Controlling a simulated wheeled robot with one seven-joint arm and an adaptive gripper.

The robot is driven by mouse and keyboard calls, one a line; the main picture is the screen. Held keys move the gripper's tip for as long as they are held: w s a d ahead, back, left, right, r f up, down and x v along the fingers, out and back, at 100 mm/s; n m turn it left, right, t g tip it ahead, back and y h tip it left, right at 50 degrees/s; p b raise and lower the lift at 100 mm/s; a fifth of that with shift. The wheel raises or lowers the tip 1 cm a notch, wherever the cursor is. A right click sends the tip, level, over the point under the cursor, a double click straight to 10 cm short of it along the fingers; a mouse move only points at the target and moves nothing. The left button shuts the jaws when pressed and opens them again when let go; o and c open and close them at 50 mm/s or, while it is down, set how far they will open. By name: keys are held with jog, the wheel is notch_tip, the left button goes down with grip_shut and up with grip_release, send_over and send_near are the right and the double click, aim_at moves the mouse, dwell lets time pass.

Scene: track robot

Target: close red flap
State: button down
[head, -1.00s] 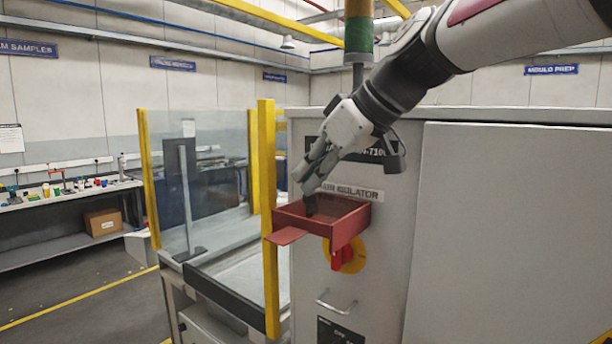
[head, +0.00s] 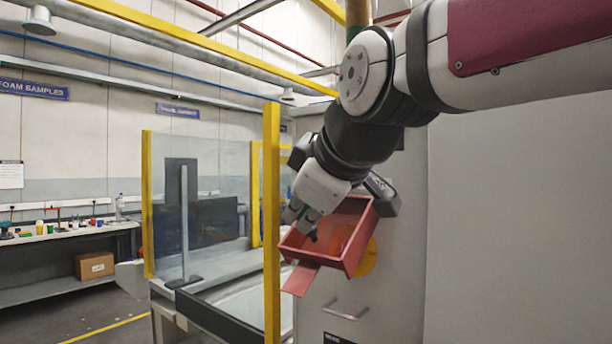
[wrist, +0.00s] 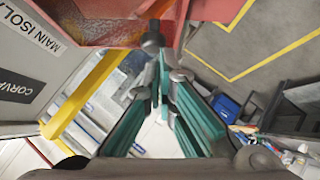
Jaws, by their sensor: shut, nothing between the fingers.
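A red open-topped box (head: 362,245) is in front of the grey cabinet in the head view, tilted with its left end low. A flat red flap (head: 301,279) sticks out and down from its lower left end. My gripper (head: 304,226) is shut and empty, with its fingertips at the box's opening, near its left wall. Whether they touch the box I cannot tell. In the wrist view the fingers (wrist: 153,45) point at a red surface along the top edge, and which part of the box this is I cannot tell.
A yellow isolator plate (head: 370,258) shows behind the box, with a metal handle (head: 345,310) below. A yellow post (head: 271,220) stands close to the left of the box. A clear-panelled bench (head: 205,215) lies beyond it.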

aim_at(295, 248)
notch_tip(295, 248, down, 4)
jog(key=n+t+b, duration=0.1)
jog(key=b, duration=0.4)
jog(key=shift+t+h, duration=0.4)
jog(key=w+d+f+n+t+b, duration=0.1)
jog(key=f+b, duration=0.4)
jog(key=b, duration=0.5)
jog(key=w+d+f+n+t+h+b, duration=0.1)
jog(key=w+d+f+n+t+b, duration=0.1)
jog(key=b, duration=0.8)
jog(key=shift+w+f+n+t, duration=0.5)
jog(key=shift+f+t, duration=0.4)
jog(key=shift+f, duration=0.5)
jog(key=shift+d+b, duration=0.1)
jog(key=shift+b, duration=0.2)
